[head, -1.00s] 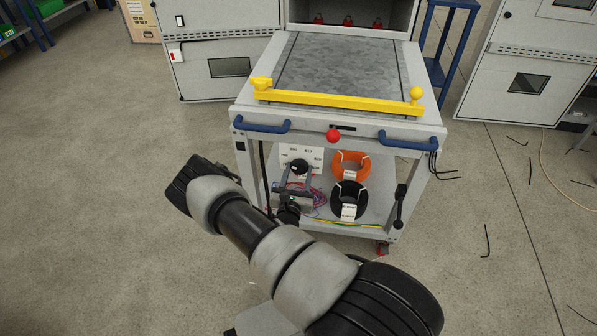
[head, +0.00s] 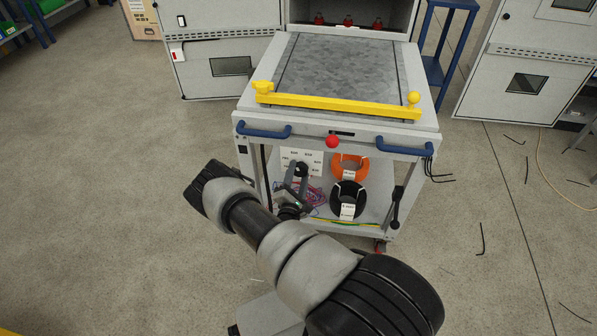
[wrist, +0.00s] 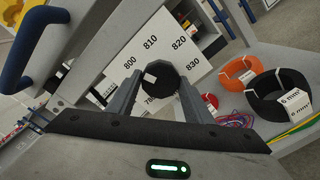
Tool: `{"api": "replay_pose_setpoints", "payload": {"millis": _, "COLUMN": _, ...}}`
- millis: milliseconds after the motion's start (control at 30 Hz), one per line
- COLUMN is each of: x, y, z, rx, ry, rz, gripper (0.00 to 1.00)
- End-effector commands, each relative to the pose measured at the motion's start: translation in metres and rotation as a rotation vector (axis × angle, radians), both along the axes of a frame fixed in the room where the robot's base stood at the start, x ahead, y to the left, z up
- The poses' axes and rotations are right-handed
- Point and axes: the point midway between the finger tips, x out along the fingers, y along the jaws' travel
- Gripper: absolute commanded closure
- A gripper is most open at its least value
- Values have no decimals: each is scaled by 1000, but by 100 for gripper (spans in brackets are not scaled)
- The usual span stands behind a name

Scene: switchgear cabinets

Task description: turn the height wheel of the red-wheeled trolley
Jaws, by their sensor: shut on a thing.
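In the head view the knob (head: 301,170) is small and partly covered by my gripper (head: 298,178). In the wrist view my gripper (wrist: 160,88) has one finger on each side of the knob and is shut on it. A white mark shows on the knob's face.
Orange (head: 350,165) and black (head: 347,200) cable coils lie on the lower shelf, right of the knob. Blue handles (head: 263,131) and a red ball knob (head: 332,141) are at the trolley's front edge. A yellow bar (head: 340,106) crosses its top. Floor is clear at left.

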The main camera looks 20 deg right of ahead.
Motion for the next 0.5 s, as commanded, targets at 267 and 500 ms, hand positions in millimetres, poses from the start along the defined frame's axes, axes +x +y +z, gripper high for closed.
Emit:
{"api": "replay_pose_setpoints", "payload": {"millis": 267, "x": -1, "y": 0, "z": 1, "rx": 217, "ry": -143, "rz": -1, "gripper": 76}}
{"api": "replay_pose_setpoints", "payload": {"millis": 500, "x": -1, "y": 1, "z": 2, "rx": 396, "ry": -262, "rz": -1, "gripper": 76}}
